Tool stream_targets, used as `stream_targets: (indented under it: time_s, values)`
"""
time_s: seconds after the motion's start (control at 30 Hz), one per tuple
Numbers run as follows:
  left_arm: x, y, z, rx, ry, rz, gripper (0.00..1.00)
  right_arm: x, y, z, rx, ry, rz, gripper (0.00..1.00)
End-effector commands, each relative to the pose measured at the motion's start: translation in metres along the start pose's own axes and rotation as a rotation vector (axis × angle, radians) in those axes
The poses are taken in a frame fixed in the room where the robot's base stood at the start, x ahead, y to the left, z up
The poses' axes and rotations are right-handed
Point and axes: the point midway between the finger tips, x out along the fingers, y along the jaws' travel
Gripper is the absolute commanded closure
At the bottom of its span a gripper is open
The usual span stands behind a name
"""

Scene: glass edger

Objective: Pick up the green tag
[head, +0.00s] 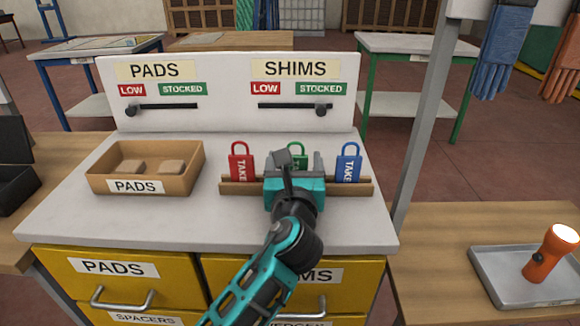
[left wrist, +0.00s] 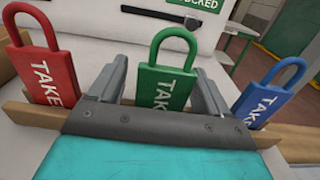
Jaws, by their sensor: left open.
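The green tag (left wrist: 165,87) is padlock-shaped with a looped top and stands upright in a wooden rack (head: 225,187) between a red tag (head: 241,162) and a blue tag (head: 348,163). In the head view only part of the green tag (head: 298,157) shows behind my left gripper (head: 297,165). My left gripper is open, with one finger on each side of the green tag in the left wrist view (left wrist: 157,85). Gaps show between the fingers and the tag. The tag's lower edge is hidden by the gripper body. My right gripper is not in view.
A wooden box labelled PADS (head: 145,168) with two pads stands left on the white counter (head: 190,222). A board with two sliders (head: 235,85) rises behind. A grey post (head: 424,115) stands right of the counter. A tray (head: 500,283) holds an orange flashlight (head: 548,255).

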Motion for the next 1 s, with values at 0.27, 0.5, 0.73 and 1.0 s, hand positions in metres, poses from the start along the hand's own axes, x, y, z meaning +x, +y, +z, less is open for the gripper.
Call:
stream_targets:
  time_s: [0.27, 0.5, 0.73, 1.0]
  values:
    - [-0.0002, -0.0003, 0.0003, 0.0, 0.0, -0.001, 0.32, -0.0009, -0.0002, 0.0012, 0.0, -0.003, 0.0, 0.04]
    - [0.0, -0.0001, 0.0002, 0.0, 0.0, -0.001, 0.55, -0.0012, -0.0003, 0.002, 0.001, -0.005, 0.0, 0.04]
    - [0.0001, 0.0, 0.0003, 0.0, 0.0, 0.0, 0.77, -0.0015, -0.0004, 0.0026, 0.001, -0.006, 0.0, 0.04]
    - [0.0001, 0.0, 0.0022, 0.0, -0.001, 0.0, 0.77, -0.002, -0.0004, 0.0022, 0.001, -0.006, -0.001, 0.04]
